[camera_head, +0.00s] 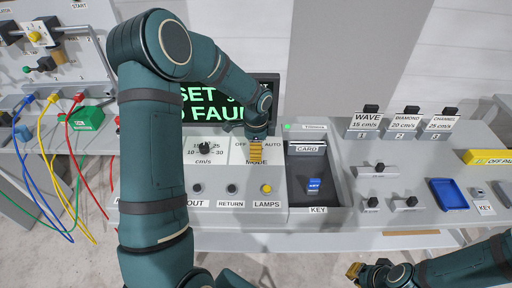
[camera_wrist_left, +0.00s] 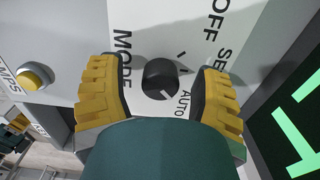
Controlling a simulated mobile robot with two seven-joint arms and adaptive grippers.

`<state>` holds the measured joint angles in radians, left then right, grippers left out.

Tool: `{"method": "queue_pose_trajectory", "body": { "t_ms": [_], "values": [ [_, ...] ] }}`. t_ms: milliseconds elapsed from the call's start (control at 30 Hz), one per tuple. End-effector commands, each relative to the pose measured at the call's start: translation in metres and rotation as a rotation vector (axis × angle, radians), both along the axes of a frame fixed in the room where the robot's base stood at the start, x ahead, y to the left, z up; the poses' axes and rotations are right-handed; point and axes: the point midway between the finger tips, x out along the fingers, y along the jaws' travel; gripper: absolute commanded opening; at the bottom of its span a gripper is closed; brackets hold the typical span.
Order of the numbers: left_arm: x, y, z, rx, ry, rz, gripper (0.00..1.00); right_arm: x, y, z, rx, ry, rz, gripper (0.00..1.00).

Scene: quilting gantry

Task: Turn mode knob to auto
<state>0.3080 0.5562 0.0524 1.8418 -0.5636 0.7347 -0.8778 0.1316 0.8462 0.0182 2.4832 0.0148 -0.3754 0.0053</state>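The mode knob (camera_wrist_left: 160,79) is a round black knob on a pale panel. In the left wrist view it sits between the two yellow fingers of my left gripper (camera_wrist_left: 161,92), with a gap on each side. The labels MODE, OFF and AUTO show around it; another is partly cut off. The knob's exact setting is hard to tell. In the head view my left gripper (camera_head: 256,150) is over the MODE area and hides the knob. My right gripper (camera_head: 368,271) is at the bottom right, away from the panel, its opening unclear.
A speed knob (camera_head: 204,148) is left of the mode area, with buttons and a yellow lamps button (camera_head: 266,188) below. A card and key tray (camera_head: 335,190) lies right. A dark screen (camera_head: 275,85) stands behind. Coloured cables (camera_head: 45,140) hang at left.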

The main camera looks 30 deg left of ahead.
Motion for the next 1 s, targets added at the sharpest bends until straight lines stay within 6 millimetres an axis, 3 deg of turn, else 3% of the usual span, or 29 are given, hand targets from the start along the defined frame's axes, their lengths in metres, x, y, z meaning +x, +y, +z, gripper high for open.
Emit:
{"method": "queue_pose_trajectory", "body": {
  "t_ms": [233,700,1000],
  "values": [
    [0.002,0.0,0.011,0.0,-0.006,0.0,0.65,0.0,0.0,0.0,0.0,0.0,0.0,0.0],
    [0.001,0.0,0.099,0.001,-0.005,0.0,0.65,0.0,0.0,0.0,0.0,0.0,0.0,0.0],
    [0.0,0.0,0.12,0.0,-0.001,0.001,0.65,0.0,0.0,0.0,0.0,0.0,0.0,0.0]
  ]
}}
